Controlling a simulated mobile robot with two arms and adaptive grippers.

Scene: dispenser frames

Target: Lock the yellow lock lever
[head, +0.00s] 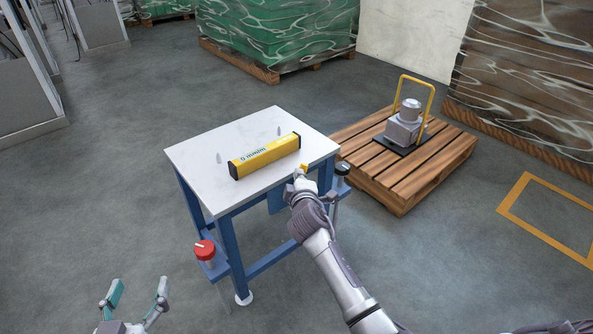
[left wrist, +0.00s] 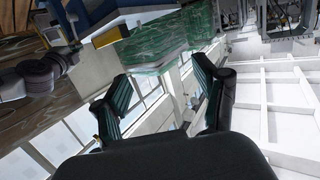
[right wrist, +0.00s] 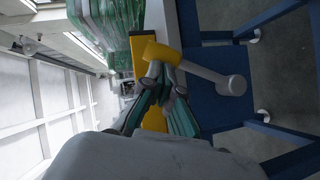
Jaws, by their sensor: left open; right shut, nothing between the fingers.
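The yellow lock lever (head: 304,167) is at the right front edge of the white-topped table, mostly hidden behind my right gripper (head: 301,178). In the right wrist view the lever (right wrist: 160,52) is yellow, with a grey rod beside it ending in a round knob (right wrist: 237,85). My right gripper (right wrist: 165,85) is shut and empty, its fingertips close to the lever; I cannot tell whether they touch. My left gripper (head: 138,290) is open and empty at the lower left, away from the table. Its open fingers (left wrist: 160,85) also show in the left wrist view.
A yellow box-shaped bar (head: 265,156) lies on the white tabletop (head: 215,140). A red knob (head: 204,250) sits at the table's front left leg. A pallet (head: 420,165) with a grey machine (head: 404,122) stands at the right. The floor at left is clear.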

